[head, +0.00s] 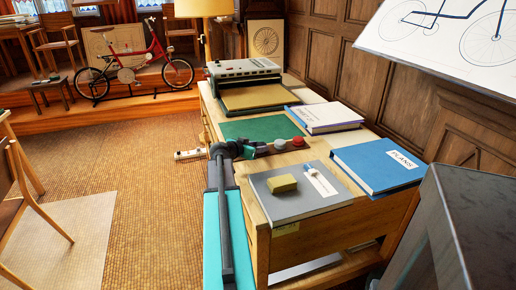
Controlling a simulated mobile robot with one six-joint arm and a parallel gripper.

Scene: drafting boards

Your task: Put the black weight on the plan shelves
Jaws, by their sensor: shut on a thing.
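My gripper (263,150) is at the end of my arm, over the desk near the green mat's front edge. It is shut on a small dark thing, which looks like the black weight; the jaws and arm hide most of it. No other black weight shows on the desk. I cannot tell for certain which furniture is the plan shelves. The desk (257,240) has an open space with a pale board low under its top at the front.
A grey folder (285,203) carries a yellow block (283,183). A blue PLANS binder (378,165), a white-topped binder (323,116), a green mat (262,129), red-topped items (298,142) and a grey machine (243,70) crowd the desk. A dark cabinet (450,235) stands close at right.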

